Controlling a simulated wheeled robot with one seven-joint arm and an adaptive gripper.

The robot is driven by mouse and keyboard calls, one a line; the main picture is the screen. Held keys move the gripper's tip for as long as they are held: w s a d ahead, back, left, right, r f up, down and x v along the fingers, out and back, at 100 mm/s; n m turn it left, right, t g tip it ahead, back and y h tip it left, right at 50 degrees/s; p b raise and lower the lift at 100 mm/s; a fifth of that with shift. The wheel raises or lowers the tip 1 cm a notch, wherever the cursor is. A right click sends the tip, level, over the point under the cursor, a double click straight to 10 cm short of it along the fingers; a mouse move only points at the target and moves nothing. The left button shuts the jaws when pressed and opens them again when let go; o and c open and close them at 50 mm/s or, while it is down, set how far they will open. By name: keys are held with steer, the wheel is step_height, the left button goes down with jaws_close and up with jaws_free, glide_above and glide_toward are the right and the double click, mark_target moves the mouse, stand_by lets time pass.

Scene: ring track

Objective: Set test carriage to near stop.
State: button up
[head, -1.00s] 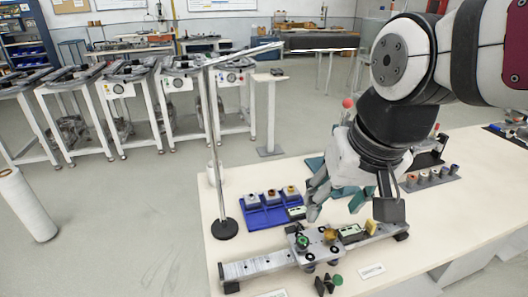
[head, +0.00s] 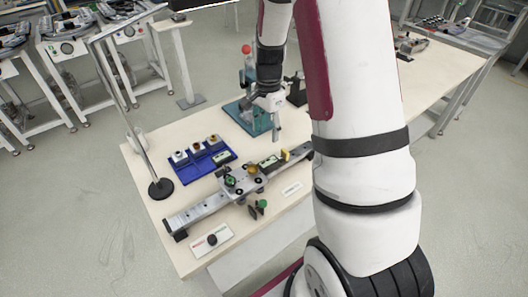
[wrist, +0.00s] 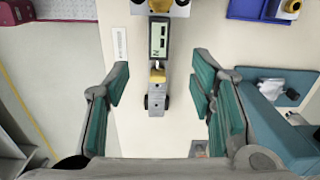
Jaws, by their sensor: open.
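The test carriage (head: 243,180), with a green knob and dark knobs on its grey plate, sits around the middle of a metal rail (head: 192,212). A small display block (head: 270,162) and a yellow piece (head: 285,156) are farther right along the rail. In the wrist view the display block (wrist: 159,40) and yellow piece (wrist: 157,74) lie between my finger lines, near the rail's end (wrist: 156,98). My gripper (wrist: 160,82) is open and empty above that end; it also shows in the head view (head: 276,128). My arm hides part of the table's right side.
A blue tray (head: 205,158) with several small blocks stands behind the rail. A lamp stand (head: 160,188) is at the left. A teal fixture (head: 254,120) is behind my gripper. Label cards (head: 212,242) lie in front, with a green-knobbed part (head: 259,208) nearby.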

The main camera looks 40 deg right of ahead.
mark_target(269, 162)
steer(key=f, duration=0.5)
steer(key=f+p, duration=0.1)
steer(key=f, duration=0.3)
steer(key=f+p, duration=0.1)
steer(key=f, duration=0.4)
steer(key=shift+d+f, duration=0.3)
steer(key=shift+c, duration=0.2)
jaws_close()
